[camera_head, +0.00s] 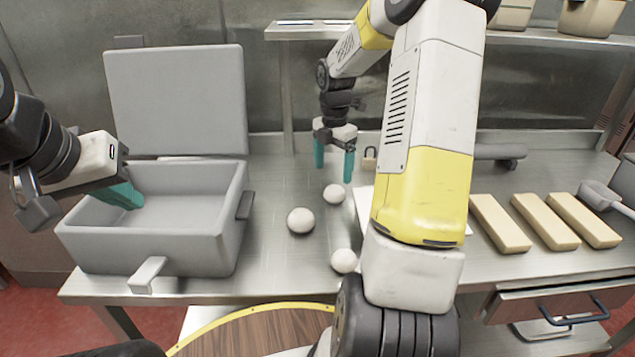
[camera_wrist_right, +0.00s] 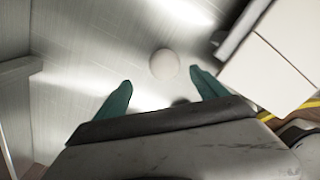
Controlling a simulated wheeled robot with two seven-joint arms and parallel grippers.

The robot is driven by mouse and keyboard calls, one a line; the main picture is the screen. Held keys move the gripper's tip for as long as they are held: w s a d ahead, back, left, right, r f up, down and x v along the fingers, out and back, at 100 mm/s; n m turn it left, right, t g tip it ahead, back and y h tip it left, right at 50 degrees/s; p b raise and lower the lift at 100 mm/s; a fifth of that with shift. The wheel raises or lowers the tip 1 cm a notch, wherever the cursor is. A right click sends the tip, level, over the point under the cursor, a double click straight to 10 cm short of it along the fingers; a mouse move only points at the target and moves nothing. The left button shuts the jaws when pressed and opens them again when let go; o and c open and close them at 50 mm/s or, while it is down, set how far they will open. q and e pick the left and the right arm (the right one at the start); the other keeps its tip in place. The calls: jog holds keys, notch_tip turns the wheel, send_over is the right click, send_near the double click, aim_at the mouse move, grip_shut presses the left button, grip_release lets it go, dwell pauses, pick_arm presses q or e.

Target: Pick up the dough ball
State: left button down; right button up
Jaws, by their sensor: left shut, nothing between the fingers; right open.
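Three pale, round dough balls rest on the steel table: one (camera_head: 334,194) at the back, one (camera_head: 300,221) in the middle left, and one (camera_head: 344,261) near the front edge. My right gripper (camera_head: 334,174) points down with its teal fingers apart and empty, above the table by the back ball. In the right wrist view one dough ball (camera_wrist_right: 164,64) lies beyond and between the open fingers (camera_wrist_right: 162,80), not touched; which ball it is I cannot tell for sure. My left gripper (camera_head: 124,196) is shut and empty, over the open grey box.
The grey box (camera_head: 140,247) stands at left with its lid (camera_head: 178,100) raised. Several pale oblong blocks (camera_head: 500,224) lie at right, near a scoop (camera_head: 605,196). A padlock-like item (camera_head: 370,158) sits behind the right gripper. My right arm hides part of the table.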

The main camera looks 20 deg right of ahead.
aim_at(335, 187)
jog(key=f, duration=0.7)
jog(key=shift+s+d+f, duration=0.25)
jog(key=shift+s+f, duration=0.05)
jog(key=shift+s, duration=0.1)
jog(key=c, duration=1.5)
